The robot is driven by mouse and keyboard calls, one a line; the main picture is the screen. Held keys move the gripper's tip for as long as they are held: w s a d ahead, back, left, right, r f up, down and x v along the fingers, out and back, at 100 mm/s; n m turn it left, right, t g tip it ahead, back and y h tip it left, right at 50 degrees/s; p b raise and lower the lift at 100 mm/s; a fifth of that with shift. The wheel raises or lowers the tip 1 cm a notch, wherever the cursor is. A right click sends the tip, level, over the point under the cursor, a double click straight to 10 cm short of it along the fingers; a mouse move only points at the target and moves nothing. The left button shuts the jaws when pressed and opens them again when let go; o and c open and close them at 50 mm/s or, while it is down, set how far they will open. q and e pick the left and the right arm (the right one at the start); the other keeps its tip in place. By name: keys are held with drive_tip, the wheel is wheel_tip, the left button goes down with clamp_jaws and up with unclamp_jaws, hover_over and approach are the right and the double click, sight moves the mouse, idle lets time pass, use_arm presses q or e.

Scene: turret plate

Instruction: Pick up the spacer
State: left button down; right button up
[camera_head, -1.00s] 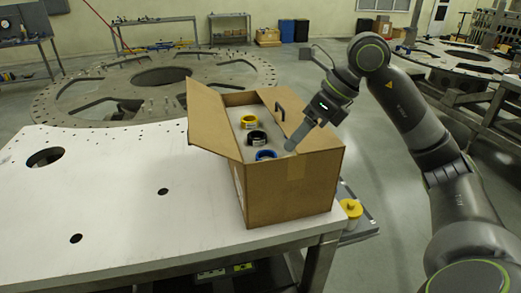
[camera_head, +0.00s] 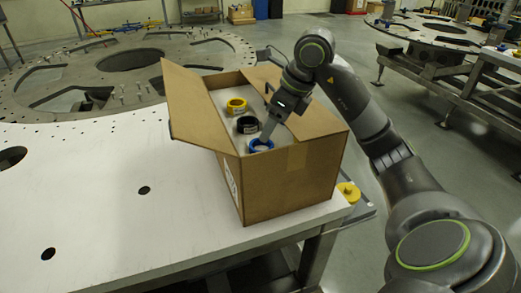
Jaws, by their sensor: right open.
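Several ring-shaped parts stand in a row in an open cardboard box (camera_head: 290,180). A yellow ring (camera_head: 236,105) is at the back, a black ring (camera_head: 247,125) in the middle and a blue ring (camera_head: 261,146) at the front. I cannot tell which one is the spacer. My right gripper (camera_head: 266,139) points down into the box, with its fingertips at the blue ring's back edge. It is open, though the small gap between its fingers is hard to see. Whether it touches the blue ring is unclear. My left gripper is out of view.
The box stands on a white table (camera_head: 90,200) with several round holes, near its right edge. Its raised flaps flank the opening. A yellow part (camera_head: 347,192) sits beside the box at right. A large metal turret plate (camera_head: 60,90) lies behind.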

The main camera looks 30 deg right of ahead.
drive_tip(key=shift+w+a+f, duration=0.15)
drive_tip(key=shift+f, duration=0.4)
drive_tip(key=shift+a+f, duration=0.1)
drive_tip(key=shift+f, duration=0.2)
drive_tip(key=x, duration=0.2)
drive_tip(key=b+x, duration=0.1)
drive_tip(key=x, duration=0.1)
drive_tip(key=shift+w+a+f, duration=0.1)
drive_tip(key=shift+w+f, duration=0.1)
drive_tip(key=shift+w, duration=0.1)
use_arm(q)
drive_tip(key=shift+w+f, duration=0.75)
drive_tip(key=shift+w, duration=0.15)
use_arm(e)
drive_tip(key=shift+s, duration=0.1)
drive_tip(key=c, duration=0.8)
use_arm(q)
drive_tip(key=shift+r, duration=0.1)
use_arm(e)
drive_tip(key=shift+o, duration=0.2)
drive_tip(key=shift+r, duration=0.15)
